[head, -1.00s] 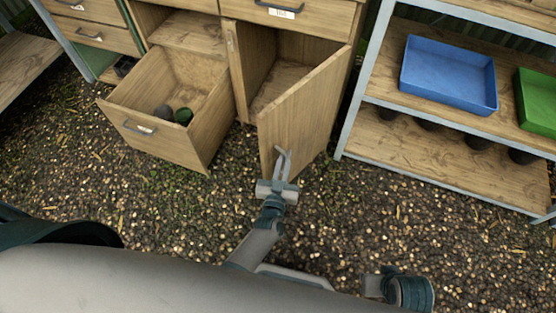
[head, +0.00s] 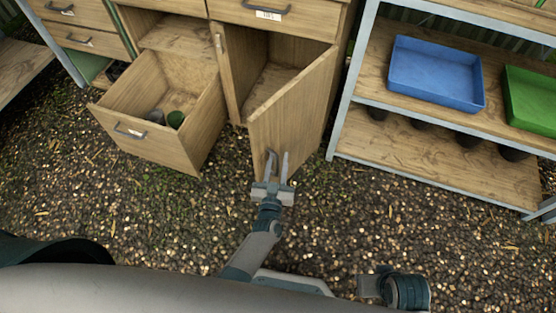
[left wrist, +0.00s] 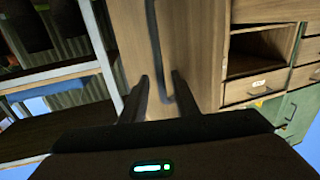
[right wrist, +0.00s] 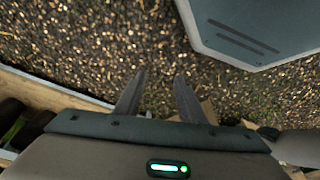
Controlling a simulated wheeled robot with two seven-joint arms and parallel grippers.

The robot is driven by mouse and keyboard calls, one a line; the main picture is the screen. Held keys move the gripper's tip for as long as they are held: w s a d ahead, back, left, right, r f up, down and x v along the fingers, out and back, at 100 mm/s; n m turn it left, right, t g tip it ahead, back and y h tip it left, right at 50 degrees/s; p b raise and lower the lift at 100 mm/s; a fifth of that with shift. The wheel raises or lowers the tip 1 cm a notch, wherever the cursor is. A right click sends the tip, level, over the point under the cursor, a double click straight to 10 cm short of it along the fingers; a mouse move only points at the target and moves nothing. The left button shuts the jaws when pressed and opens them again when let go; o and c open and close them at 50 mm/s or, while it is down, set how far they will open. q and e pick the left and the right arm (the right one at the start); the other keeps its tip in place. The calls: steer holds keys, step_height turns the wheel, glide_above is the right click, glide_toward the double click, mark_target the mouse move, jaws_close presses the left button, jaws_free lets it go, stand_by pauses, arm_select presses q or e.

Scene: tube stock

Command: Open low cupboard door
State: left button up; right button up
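The low cupboard door (head: 295,115) is wooden and stands partly open, swung out from the cupboard on its right side; the dark inside shows behind it. My left gripper (head: 277,160) is in front of the door's outer face, low near its free edge, with its fingers apart. In the left wrist view, the dark bar handle (left wrist: 153,35) runs down the door and passes between the two open fingers (left wrist: 160,88); I cannot tell whether they touch it. My right gripper (right wrist: 155,88) is open and empty above the gravel.
An open drawer (head: 150,145) with pots inside juts out left of the door. A metal-framed shelf (head: 440,165) with a blue tray (head: 435,75) and a green tray (head: 530,100) stands to the right. Gravel floor (head: 120,220) in front is free.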

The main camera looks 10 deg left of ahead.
arm_select(q)
steer(key=shift+s, duration=0.15)
